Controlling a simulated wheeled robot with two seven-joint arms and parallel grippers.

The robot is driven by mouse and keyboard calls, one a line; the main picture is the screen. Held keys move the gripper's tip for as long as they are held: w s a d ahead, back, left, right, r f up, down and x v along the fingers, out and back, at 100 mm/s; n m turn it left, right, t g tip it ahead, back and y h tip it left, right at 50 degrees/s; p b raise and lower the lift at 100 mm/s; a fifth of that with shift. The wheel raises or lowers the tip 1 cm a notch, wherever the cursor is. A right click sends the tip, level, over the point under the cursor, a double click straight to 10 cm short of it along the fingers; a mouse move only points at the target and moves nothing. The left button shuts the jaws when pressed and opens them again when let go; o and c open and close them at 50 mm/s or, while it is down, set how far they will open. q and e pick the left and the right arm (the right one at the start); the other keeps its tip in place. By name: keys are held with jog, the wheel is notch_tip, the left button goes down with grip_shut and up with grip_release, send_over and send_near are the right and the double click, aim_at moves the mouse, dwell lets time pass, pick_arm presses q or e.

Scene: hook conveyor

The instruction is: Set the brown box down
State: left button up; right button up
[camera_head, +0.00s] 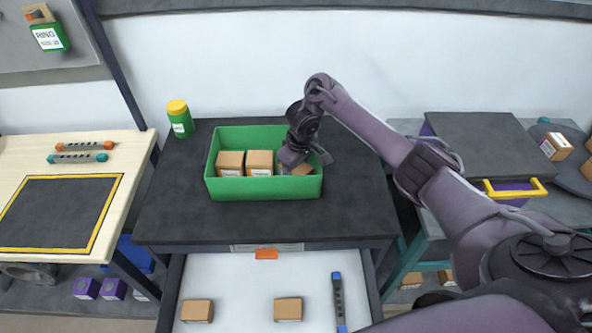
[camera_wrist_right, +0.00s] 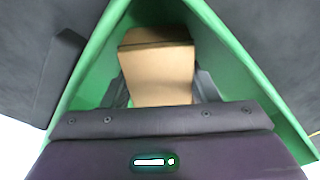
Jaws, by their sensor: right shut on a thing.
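My right gripper (camera_head: 297,163) reaches down into the right end of the green bin (camera_head: 265,192). It is shut on a brown box (camera_head: 303,170), which is mostly hidden by the gripper in the head view. In the right wrist view the brown box (camera_wrist_right: 157,70) sits between the two fingers (camera_wrist_right: 160,88), with the green bin walls (camera_wrist_right: 235,60) on both sides. I cannot tell whether the box touches the bin floor. Two other brown boxes (camera_head: 230,162) (camera_head: 260,162) stand in the left and middle of the bin. My left gripper is not in view.
The bin stands on a dark table (camera_head: 165,205) with free room around it. A green jar with a yellow lid (camera_head: 180,120) stands at its back left. An open drawer below holds two brown boxes (camera_head: 197,310) (camera_head: 288,309) and a grey-blue tool (camera_head: 338,300).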

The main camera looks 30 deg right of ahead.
aim_at(300, 169)
jog(key=o, duration=1)
jog(key=shift+f, duration=0.1)
jog(key=shift+s, duration=0.1)
jog(key=shift+r, duration=0.4)
jog(key=r+p, duration=0.2)
jog(key=r, duration=0.1)
jog(key=s+r+p, duration=0.1)
jog(key=r+p, duration=0.2)
jog(key=r, duration=0.1)
jog(key=r+p, duration=0.3)
jog(key=r, duration=0.1)
jog(key=shift+s+d+r, duration=0.15)
jog(key=shift+d+r, duration=0.1)
